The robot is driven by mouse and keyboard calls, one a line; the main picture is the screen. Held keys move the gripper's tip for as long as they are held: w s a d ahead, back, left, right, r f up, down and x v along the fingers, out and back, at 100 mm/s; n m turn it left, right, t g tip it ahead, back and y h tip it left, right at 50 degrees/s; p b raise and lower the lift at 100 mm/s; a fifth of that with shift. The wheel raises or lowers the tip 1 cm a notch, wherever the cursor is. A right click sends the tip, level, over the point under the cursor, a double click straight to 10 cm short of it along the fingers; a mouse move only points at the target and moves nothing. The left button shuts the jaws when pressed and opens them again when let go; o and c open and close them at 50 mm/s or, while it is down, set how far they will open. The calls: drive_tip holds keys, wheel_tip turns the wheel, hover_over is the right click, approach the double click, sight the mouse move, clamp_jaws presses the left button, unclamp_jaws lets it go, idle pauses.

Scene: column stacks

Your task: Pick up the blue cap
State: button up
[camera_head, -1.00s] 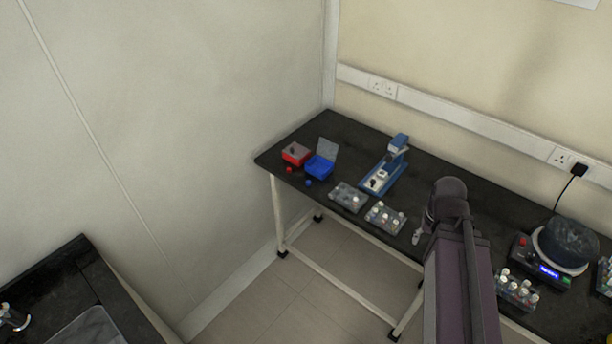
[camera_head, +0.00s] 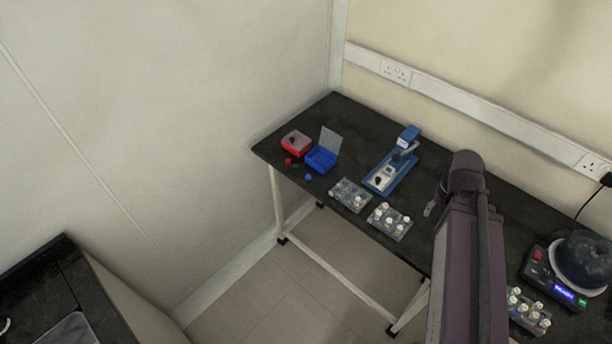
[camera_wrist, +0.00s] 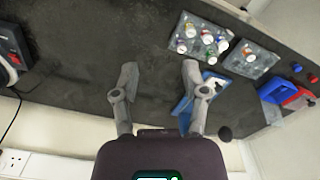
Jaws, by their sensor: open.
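The blue cap (camera_head: 308,177) lies on the black bench near its front edge, just in front of the open blue box (camera_head: 320,158). In the wrist view the blue cap (camera_wrist: 297,67) is small at the far right, beside a red cap (camera_wrist: 312,78). My gripper (camera_wrist: 158,72) is open and empty above the bench, with its two fingers apart. In the head view my gripper (camera_head: 430,208) is partly hidden by my arm and is well to the right of the cap.
A red box (camera_head: 297,144) stands beside the blue box. Two vial racks (camera_head: 350,196) (camera_head: 389,222) and a blue-and-white device (camera_head: 391,172) stand between the boxes and my arm. A round-topped machine (camera_head: 583,262) and another rack (camera_head: 528,312) are at the right.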

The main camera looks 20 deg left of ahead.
drive_tip(key=shift+d, duration=0.25)
drive_tip(key=shift+o, duration=1)
drive_tip(key=shift+d, duration=0.1)
drive_tip(key=w+a+f+n+t+h+b, duration=0.2)
drive_tip(key=w+a+f+n+t+b, duration=0.15)
drive_tip(key=a+f+n+b, duration=0.4)
drive_tip(key=w+a+f+n+t+h+b, duration=0.25)
drive_tip(key=w+a+f+n+b, duration=0.2)
drive_tip(key=a+n+b, duration=0.55)
drive_tip(key=s+a+f+n+t+y+b, duration=0.1)
drive_tip(key=a+n+b, duration=0.4)
drive_tip(key=a, duration=0.8)
drive_tip(key=s+a+f+n+t+y+b, duration=0.1)
drive_tip(key=a+n+t+b, duration=0.4)
drive_tip(key=a+n, duration=0.6)
drive_tip(key=s+a+f+t, duration=0.1)
drive_tip(key=a+f, duration=0.1)
drive_tip(key=a, duration=0.1)
drive_tip(key=shift+a+f+n, duration=0.15)
drive_tip(key=shift+a+n, duration=0.15)
drive_tip(key=shift+n, duration=0.05)
